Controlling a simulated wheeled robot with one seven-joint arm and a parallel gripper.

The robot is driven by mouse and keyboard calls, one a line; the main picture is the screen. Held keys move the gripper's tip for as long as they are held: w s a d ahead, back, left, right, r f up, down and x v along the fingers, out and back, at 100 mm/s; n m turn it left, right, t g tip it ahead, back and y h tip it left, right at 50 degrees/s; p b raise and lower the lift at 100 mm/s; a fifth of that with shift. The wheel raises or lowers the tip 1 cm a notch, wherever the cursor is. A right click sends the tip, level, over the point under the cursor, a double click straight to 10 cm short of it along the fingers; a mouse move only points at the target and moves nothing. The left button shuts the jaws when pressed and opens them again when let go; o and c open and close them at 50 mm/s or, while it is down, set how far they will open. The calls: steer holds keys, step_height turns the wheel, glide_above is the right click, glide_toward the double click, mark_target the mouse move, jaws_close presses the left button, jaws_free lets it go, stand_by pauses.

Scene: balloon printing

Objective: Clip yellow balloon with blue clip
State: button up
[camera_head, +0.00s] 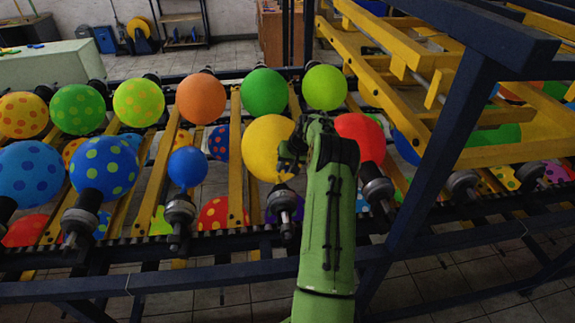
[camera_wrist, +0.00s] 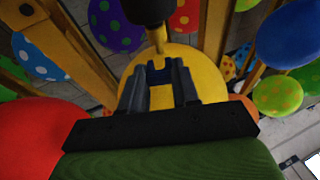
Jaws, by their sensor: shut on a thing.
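The yellow balloon (camera_head: 268,140) hangs in the front row of the rack, between a small blue balloon and a red one. In the wrist view the yellow balloon (camera_wrist: 205,85) fills the space behind the fingers. Its narrow yellow neck (camera_wrist: 158,40) runs up to a dark nozzle (camera_wrist: 152,10). My gripper (camera_head: 288,160) is at the right side of the balloon, overlapping it in the head view. In the wrist view my gripper (camera_wrist: 160,88) is shut on the blue clip (camera_wrist: 159,73), which is in line with the neck. I cannot tell whether the clip surrounds the neck.
A red balloon (camera_head: 361,137) is close on the right of my arm; a small blue balloon (camera_head: 187,167) is to the left. Yellow slats (camera_head: 235,165) and metal nozzles (camera_head: 282,203) line the rack. A dark blue post (camera_head: 428,150) stands to the right.

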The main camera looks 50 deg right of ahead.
mark_target(279, 178)
steer(key=shift+b+x, duration=0.55)
steer(key=shift+x, duration=0.6)
steer(key=shift+a+f, duration=0.15)
steer(key=shift+b+x, duration=0.75)
steer(key=shift+x, duration=0.25)
steer(key=shift+a+f+b, duration=0.2)
steer(key=shift+f+b, duration=0.1)
steer(key=shift+f, duration=0.15)
steer(key=o, duration=1)
